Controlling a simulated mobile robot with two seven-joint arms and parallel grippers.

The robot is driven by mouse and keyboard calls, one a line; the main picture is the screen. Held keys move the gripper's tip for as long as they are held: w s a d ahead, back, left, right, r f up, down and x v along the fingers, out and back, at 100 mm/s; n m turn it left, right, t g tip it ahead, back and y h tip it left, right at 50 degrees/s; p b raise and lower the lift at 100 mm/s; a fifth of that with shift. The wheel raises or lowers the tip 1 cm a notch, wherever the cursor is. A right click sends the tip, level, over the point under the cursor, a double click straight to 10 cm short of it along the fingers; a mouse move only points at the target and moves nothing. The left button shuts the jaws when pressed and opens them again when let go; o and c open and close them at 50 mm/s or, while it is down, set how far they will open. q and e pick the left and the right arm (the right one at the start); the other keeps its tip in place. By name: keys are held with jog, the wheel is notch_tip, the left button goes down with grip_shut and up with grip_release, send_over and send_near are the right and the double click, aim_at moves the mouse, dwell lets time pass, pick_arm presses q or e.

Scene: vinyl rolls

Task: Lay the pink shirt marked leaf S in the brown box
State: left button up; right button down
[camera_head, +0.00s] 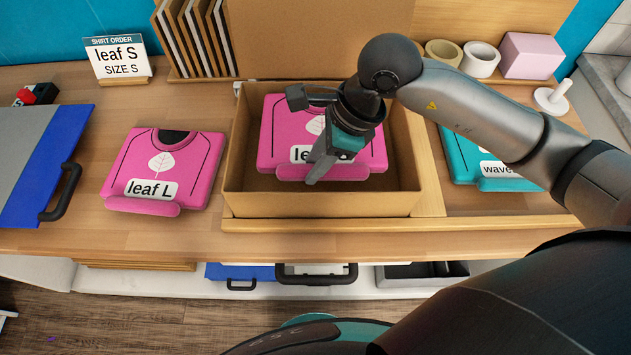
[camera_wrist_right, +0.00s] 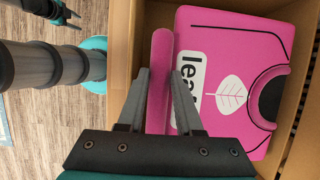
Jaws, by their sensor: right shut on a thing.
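A folded pink shirt (camera_head: 274,132) with a white leaf print lies inside the open brown box (camera_head: 236,180). Its label starts with "le"; the size letter is hidden by my gripper. My right gripper (camera_head: 325,163) reaches into the box and is shut on the shirt's front rolled edge. In the right wrist view the two fingers (camera_wrist_right: 159,80) stand on either side of that rolled edge of the pink shirt (camera_wrist_right: 220,40). A dark part at the top left of the wrist view seems to be my left gripper (camera_wrist_right: 62,14); its jaws are too small to judge.
A pink leaf L shirt (camera_head: 190,165) lies left of the box. A teal wave shirt (camera_head: 465,160) lies right, partly behind my arm. An order sign (camera_head: 117,60) reads leaf S, SIZE S. Tape rolls (camera_head: 480,58) and a pink block (camera_head: 530,55) stand behind.

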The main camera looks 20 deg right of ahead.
jog(key=shift+f+b, duration=0.3)
jog(key=shift+f, duration=3.45)
jog(key=c, duration=0.8)
grip_release()
jog(key=shift+c, duration=0.2)
jog(key=v, duration=1.2)
jog(key=shift+p, duration=0.4)
